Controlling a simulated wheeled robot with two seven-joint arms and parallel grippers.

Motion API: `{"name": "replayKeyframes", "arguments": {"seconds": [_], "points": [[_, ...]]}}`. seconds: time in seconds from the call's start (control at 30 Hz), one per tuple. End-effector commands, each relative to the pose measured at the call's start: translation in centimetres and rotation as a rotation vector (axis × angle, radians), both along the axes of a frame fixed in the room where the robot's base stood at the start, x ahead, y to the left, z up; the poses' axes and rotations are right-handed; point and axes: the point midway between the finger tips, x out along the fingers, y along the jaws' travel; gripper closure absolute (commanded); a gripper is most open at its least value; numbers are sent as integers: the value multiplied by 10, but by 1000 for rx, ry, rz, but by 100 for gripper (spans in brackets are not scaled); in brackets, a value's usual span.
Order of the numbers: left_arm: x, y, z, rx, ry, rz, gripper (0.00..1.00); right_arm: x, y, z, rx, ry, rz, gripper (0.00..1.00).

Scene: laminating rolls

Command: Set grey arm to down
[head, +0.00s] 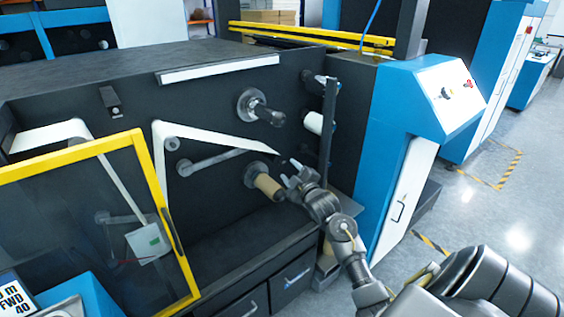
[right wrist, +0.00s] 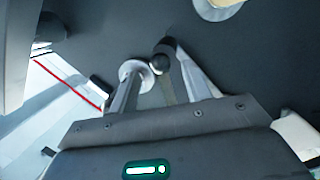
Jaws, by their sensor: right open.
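A grey arm (head: 214,159) is on the dark machine panel in the head view. It slants slightly up to the right from its round pivot at the left. My right gripper (head: 289,172) is open to the right of it, close to the brown cardboard core. In the right wrist view, my right gripper (right wrist: 157,78) has its fingers spread, with a dark round knob (right wrist: 160,63) showing between them. A pale round disc (right wrist: 135,72) is beside the left finger. I cannot tell whether the fingers touch either part. My left gripper is out of view.
A brown core (head: 268,187) sits on a lower spindle, and an empty spindle (head: 262,108) is above it. A dark upright post (head: 327,125) stands right of the gripper. A yellow-framed clear guard (head: 92,225) is at the left. A blue cabinet (head: 425,100) stands right.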

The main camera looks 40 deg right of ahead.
Motion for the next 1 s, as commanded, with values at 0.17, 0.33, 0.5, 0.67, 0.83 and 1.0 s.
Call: {"name": "replayKeyframes", "arguments": {"seconds": [0.17,0.33,0.5,0.67,0.83,1.0], "points": [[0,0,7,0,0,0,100,34,-7,2,3,0,1,52],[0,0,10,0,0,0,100,56,-12,1,2,0,1,52],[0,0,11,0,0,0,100,65,-13,-1,0,2,1,52],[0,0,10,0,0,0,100,67,-14,-1,0,1,2,52],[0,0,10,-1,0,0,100,66,-14,-1,0,1,2,58],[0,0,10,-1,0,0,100,66,-15,-1,0,1,1,80]]}}
